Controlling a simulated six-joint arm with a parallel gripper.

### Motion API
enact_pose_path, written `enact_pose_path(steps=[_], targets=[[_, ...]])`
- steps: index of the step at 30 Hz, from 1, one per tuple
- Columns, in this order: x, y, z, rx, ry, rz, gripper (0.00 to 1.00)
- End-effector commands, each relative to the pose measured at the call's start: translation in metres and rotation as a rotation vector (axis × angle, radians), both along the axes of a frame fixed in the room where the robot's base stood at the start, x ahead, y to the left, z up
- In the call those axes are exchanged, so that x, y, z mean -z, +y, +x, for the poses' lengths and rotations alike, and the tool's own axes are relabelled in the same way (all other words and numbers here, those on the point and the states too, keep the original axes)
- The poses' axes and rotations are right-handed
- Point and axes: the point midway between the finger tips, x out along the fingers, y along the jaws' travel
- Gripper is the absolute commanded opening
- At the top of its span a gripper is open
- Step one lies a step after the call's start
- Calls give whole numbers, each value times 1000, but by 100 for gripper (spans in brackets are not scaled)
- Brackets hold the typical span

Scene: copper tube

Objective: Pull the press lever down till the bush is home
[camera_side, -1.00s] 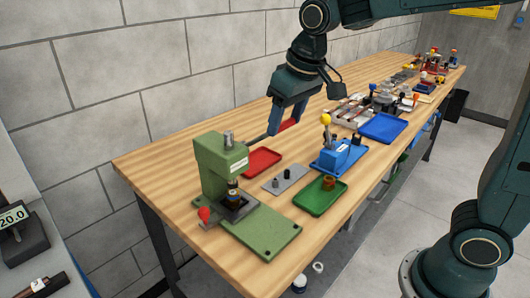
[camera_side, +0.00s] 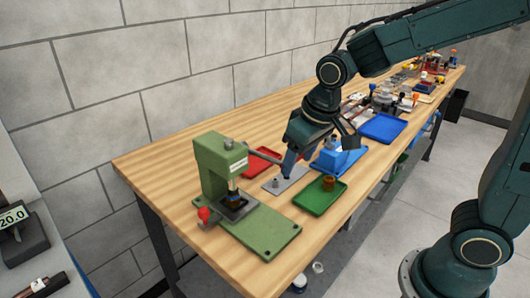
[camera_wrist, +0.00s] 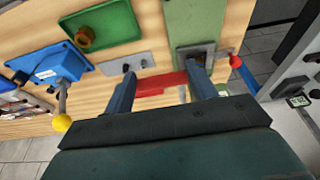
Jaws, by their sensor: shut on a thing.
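The green arbor press (camera_side: 211,165) stands at the near left of the bench. The wrist view shows a red part (camera_wrist: 166,81) between the two fingers. Below the press ram, a dark and copper-coloured stack (camera_side: 234,197) sits in the press base. It is too small to tell how deep the bush sits.
A grey plate (camera_side: 273,187) with a dark peg, a green tray (camera_side: 318,202) with a copper piece, and a blue fixture (camera_side: 340,160) stand right of the press. A red knob (camera_side: 205,214) sticks out at the press's left.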

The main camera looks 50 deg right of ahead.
Motion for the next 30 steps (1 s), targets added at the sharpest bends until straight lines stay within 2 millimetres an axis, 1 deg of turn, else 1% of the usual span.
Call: enact_pose_path(steps=[1, 9, 10, 13, 24, 30], targets=[[8, 0, -7, -4, 31, -2, 16], [9, 1, -6, -5, 32, -1, 16], [9, 1, -6, -5, 32, -1, 59], [9, 0, -6, -4, 30, -2, 79], [4, 0, -4, -2, 17, -2, 79], [-6, 0, -6, -2, 15, -2, 79]])
